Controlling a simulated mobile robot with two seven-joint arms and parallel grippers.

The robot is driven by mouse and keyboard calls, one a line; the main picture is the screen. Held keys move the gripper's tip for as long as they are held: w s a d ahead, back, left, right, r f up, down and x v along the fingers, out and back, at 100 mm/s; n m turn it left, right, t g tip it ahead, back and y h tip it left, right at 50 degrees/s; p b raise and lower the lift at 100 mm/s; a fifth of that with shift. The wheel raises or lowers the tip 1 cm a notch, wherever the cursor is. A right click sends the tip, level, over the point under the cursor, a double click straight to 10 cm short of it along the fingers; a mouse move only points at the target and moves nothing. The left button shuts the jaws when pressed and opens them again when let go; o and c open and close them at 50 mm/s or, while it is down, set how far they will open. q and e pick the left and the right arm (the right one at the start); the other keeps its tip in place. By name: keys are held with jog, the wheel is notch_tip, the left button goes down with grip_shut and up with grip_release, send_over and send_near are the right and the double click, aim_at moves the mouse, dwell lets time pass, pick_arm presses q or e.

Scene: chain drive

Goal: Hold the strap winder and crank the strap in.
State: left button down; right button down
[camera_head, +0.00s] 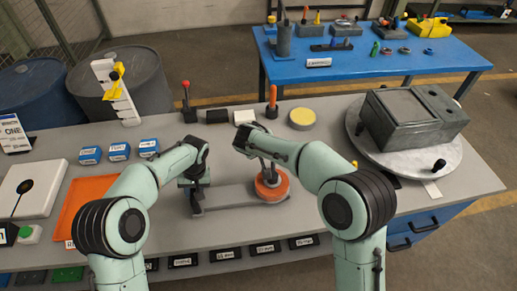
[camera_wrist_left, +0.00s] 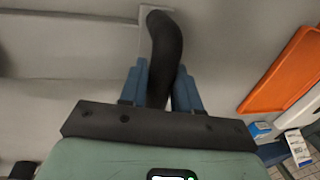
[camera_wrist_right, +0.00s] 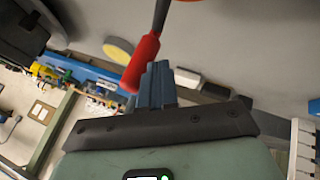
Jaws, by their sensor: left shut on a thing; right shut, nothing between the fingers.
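The strap winder is a grey flat base (camera_head: 235,196) on the grey bench with an orange drum (camera_head: 272,187) at its right end. A dark curved handle (camera_wrist_left: 164,50) rises from the base. My left gripper (camera_head: 190,182) is shut on this handle, which stands between its blue fingers (camera_wrist_left: 160,88). My right gripper (camera_head: 246,143) is over the drum, shut and empty. In the right wrist view a red crank grip (camera_wrist_right: 141,65) on a grey rod lies just left of the closed fingers (camera_wrist_right: 156,84); I cannot tell whether they touch. The head view hides this grip.
A round turntable (camera_head: 445,162) with a grey box (camera_head: 410,118) stands at right. A yellow-topped disc (camera_head: 303,117) and an upright orange handle (camera_head: 272,96) stand behind the winder. An orange tray (camera_head: 83,205) and blue boxes (camera_head: 119,151) are at left. Labelled bins line the front edge.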

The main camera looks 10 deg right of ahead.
pick_arm(q)
jog(key=shift+f, duration=0.1)
pick_arm(e)
jog(key=shift+w+d+m+g+h, duration=0.1)
jog(key=shift+d+m+g+h, duration=0.2)
jog(key=shift+d+m+h, duration=0.35)
dwell(0.3)
jog(key=d+m+g+h, duration=0.1)
jog(key=m, duration=0.2)
jog(key=shift+d, duration=0.2)
pick_arm(q)
jog(key=shift+a, duration=0.1)
pick_arm(e)
jog(key=shift+s+d+m+g+h, duration=0.2)
jog(key=shift+d+m+g, duration=0.3)
jog(key=shift+m, duration=0.4)
jog(key=shift+s+d+m+g+h, duration=0.15)
jog(key=shift+d+m+g+h, duration=0.2)
jog(key=shift+m+g, duration=0.4)
jog(key=shift+s+d+m+g+h, duration=0.15)
jog(key=shift+d+m+g, duration=0.35)
jog(key=shift+m, duration=0.5)
jog(key=v, duration=1.2)
jog(key=shift+s, duration=0.15)
jog(key=shift+a, duration=0.1)
